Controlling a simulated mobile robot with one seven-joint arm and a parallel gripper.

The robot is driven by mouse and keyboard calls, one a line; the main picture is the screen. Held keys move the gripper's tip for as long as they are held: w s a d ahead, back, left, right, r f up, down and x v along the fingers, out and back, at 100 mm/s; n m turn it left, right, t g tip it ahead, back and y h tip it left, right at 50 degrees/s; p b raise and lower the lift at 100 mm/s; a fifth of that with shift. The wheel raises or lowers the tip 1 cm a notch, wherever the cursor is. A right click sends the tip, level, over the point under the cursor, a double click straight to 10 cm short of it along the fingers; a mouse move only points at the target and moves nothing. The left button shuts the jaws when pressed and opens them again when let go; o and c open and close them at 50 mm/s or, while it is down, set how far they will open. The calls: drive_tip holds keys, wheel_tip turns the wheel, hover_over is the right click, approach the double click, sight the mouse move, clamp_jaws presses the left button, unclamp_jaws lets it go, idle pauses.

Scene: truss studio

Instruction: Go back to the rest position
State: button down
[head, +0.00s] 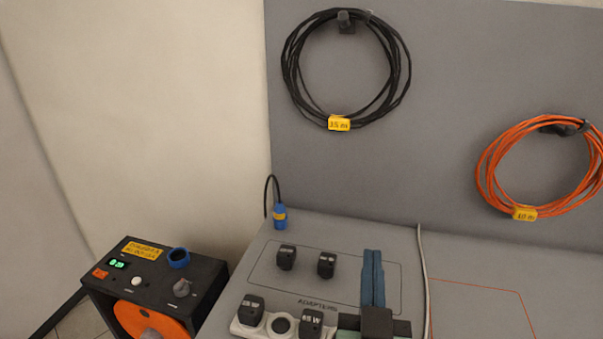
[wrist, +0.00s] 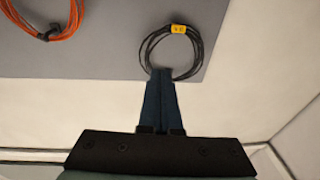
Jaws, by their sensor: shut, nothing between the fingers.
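My gripper (head: 373,252) shows at the lower middle right of the head view, its two blue fingers together and pointing up the picture. In the wrist view my gripper (wrist: 161,72) has its fingers side by side with nothing between them. The fingertips overlap the lower edge of the black cable coil in that view, but I cannot tell the distance. In the head view the gripper appears over the right part of the outlined adapter area (head: 345,282) and covers some of it.
A black cable coil (head: 288,78) and an orange cable coil (head: 487,185) hang on the grey panel. Black adapters (head: 286,257) and a white power strip (head: 282,336) lie left of my gripper. A grey cable (head: 424,275) runs just right. A black control box (head: 150,285) stands lower left.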

drive_tip(key=s+a+r+n+t+y, duration=0.1)
drive_tip(key=a+r+t, duration=0.15)
drive_tip(key=r, duration=0.75)
drive_tip(key=a+r+t+y, duration=0.1)
drive_tip(key=a+r+t, duration=0.15)
drive_tip(key=r, duration=0.85)
drive_tip(key=s+a+r+t, duration=0.1)
drive_tip(key=s+a+r, duration=0.1)
drive_tip(key=s+r, duration=0.2)
drive_tip(key=s+a+r+n+t+y, duration=0.1)
drive_tip(key=s+a+r+t, duration=0.1)
drive_tip(key=r, duration=0.8)
drive_tip(key=s+a, duration=0.1)
drive_tip(key=s, duration=0.1)
drive_tip(key=shift+s+r+t+y, duration=0.3)
drive_tip(key=shift+s+r, duration=0.05)
drive_tip(key=shift+s, duration=0.05)
drive_tip(key=shift+a, duration=0.1)
